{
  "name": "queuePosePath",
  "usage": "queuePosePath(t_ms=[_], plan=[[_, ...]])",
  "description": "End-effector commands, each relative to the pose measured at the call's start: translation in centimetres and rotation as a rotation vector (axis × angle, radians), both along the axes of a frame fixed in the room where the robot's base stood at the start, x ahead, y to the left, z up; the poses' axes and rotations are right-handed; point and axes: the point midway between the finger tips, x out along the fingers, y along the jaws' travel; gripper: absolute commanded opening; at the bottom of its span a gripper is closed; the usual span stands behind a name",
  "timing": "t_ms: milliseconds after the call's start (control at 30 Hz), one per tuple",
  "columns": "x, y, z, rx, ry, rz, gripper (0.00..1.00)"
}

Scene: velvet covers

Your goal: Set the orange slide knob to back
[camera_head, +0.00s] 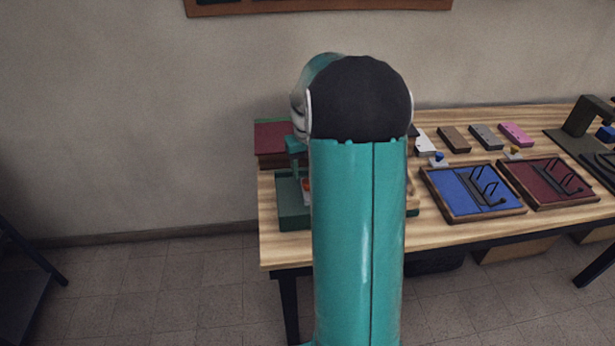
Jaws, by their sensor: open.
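A dark green box-like unit (289,210) stands at the left end of the wooden table. A small orange-red piece (306,185), which looks like the slide knob, shows at its inner right side, right beside the edge of my arm. My teal arm hides most of the unit, so the knob's track and setting cannot be read. Part of my gripper (296,146) shows left of the arm, above the unit and close to the orange piece. Its fingertips are mostly hidden, and contact with the knob cannot be made out.
A dark red-topped block (272,142) stands behind the unit. To the right are a blue tray (453,188), a maroon tray (530,172) and several small coloured blocks, with a dark stand (583,118) at the far right. The wall is close behind the table.

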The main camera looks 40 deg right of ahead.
Motion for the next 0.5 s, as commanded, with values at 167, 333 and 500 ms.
queuePosePath(t_ms=[167, 333, 500], plan=[[0.0, 0.0, -2.6, 0.001, 0.001, -0.001, 0.52], [0.0, 0.0, -3.5, 0.001, -0.001, -0.002, 0.52], [0.0, 0.0, -3.5, 0.0, -0.001, -0.001, 0.52]])
